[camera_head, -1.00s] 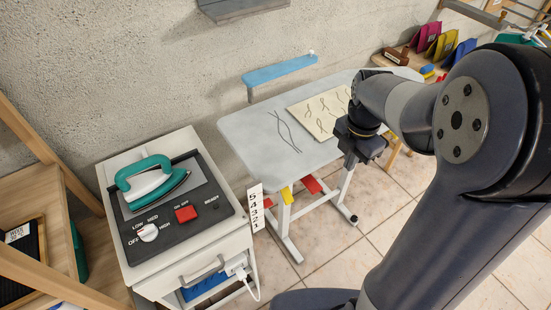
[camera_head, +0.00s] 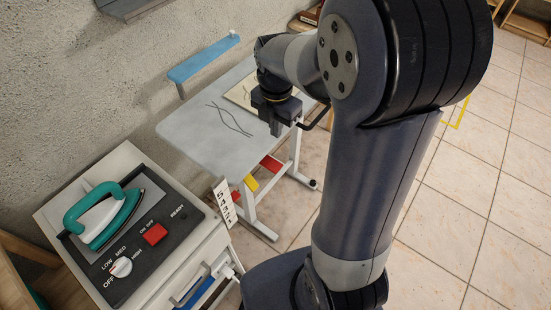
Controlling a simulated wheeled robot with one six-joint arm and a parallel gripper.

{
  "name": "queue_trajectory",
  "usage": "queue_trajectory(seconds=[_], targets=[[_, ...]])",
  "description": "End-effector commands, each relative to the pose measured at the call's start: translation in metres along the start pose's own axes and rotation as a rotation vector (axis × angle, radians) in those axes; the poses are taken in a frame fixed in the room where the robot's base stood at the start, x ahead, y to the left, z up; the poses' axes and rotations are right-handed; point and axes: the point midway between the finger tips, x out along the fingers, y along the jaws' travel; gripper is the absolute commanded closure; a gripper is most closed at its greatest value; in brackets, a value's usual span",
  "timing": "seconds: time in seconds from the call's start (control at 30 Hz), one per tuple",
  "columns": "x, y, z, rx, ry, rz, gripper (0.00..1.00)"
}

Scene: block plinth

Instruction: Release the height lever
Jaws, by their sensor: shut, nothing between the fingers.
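The grey board (camera_head: 185,132) stands on white legs in the middle of the view. Under its near edge are a yellow part (camera_head: 251,183), a red part (camera_head: 271,163) and a smaller red piece; I cannot tell which is the height lever. A white number scale (camera_head: 223,203) stands upright beside the near leg. My gripper (camera_head: 276,130) is shut and empty, pointing down at the right edge of the board, above and right of the coloured parts. Its fingertips are small and dark. I cannot tell whether they touch the board's edge.
A white cabinet (camera_head: 85,166) with a teal iron (camera_head: 103,218), a dial and a red switch (camera_head: 155,234) stands at the lower left. A blue padded arm (camera_head: 203,60) sticks up behind the board. A patterned cream sheet lies partly hidden behind my arm. Tiled floor is open at right.

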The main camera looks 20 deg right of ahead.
Motion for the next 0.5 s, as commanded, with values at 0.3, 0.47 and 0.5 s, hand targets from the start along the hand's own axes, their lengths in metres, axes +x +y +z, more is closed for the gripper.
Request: queue_trajectory(seconds=[0.3,0.47,0.5], targets=[[0.051,-0.001,-0.001,0.0,0.005,-0.006,1.0],[0.084,-0.001,-0.001,0.0,0.004,-0.006,1.0],[0.092,-0.001,-0.001,0.0,0.004,-0.005,1.0]])
